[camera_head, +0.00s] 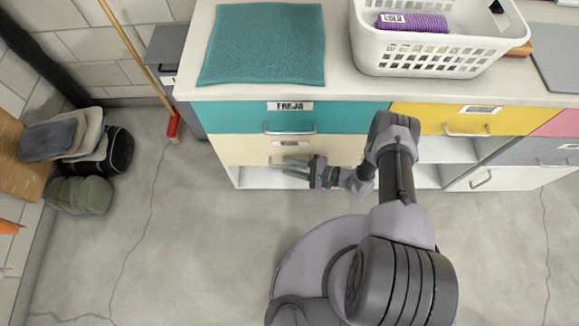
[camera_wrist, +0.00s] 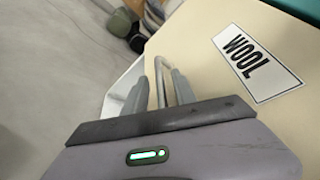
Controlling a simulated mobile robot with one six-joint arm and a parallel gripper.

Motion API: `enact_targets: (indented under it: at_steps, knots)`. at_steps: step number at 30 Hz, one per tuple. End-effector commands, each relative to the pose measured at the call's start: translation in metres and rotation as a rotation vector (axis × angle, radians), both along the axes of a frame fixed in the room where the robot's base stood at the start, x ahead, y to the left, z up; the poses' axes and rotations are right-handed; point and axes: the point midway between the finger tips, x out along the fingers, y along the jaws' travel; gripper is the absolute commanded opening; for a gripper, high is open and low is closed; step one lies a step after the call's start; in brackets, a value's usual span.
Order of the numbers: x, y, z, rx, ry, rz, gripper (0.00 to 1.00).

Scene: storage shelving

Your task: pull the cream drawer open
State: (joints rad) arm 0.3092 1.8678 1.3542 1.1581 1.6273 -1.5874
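The cream drawer (camera_head: 235,150) sits below the teal drawer in the left part of the cabinet and looks closed. Its label reads WOOL in the wrist view (camera_wrist: 258,62). My gripper (camera_head: 290,167) is at the front of this drawer, at its handle. In the wrist view, the fingers of my gripper (camera_wrist: 158,82) are apart, with the metal handle (camera_wrist: 162,68) between them. A gap shows between the left finger and the handle.
A teal drawer (camera_head: 225,117) labelled FREJA is directly above, with its own handle. A yellow drawer (camera_head: 425,115) is to the right. A white basket (camera_head: 375,50) and teal towel (camera_head: 262,45) are on the countertop. The floor (camera_head: 190,250) in front is clear at left.

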Motion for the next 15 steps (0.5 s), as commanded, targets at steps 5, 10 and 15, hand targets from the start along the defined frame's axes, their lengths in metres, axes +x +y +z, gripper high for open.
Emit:
enact_targets:
  at_steps: [5,10,15]
  knots:
    - [0.0014,0.0041,-0.0006,0.0,0.0,0.0,0.33]
    - [0.0014,0.0039,-0.0003,0.0,0.001,0.0,0.31]
    - [0.0013,0.0038,-0.0004,0.0,0.001,0.0,0.0]
